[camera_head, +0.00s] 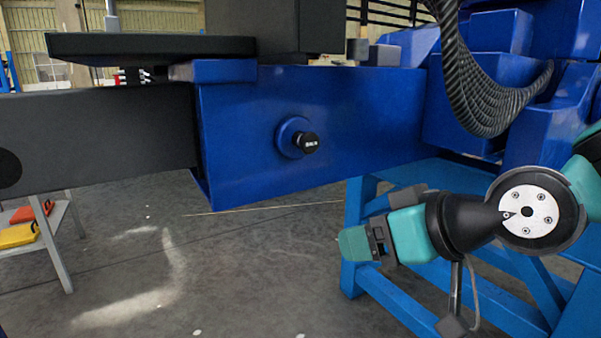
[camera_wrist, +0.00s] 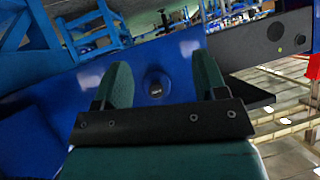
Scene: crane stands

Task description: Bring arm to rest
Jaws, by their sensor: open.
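My gripper (camera_head: 358,244) is at the lower right in the head view, below the blue beam and pointing left. In the wrist view my gripper (camera_wrist: 165,90) shows two green fingers spread wide apart with nothing between them. A black knob (camera_head: 308,142) on a round blue boss sticks out of the side of the blue crane beam (camera_head: 370,115). The knob also shows in the wrist view (camera_wrist: 156,88), beyond the fingers and apart from them, in the gap between the two.
A blue steel stand (camera_head: 357,235) is behind my arm. A ribbed black hose (camera_head: 480,95) hangs at the upper right. A dark beam section (camera_head: 100,135) extends left. At far left a shelf (camera_head: 50,240) holds red and yellow items. The floor below the beam is clear.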

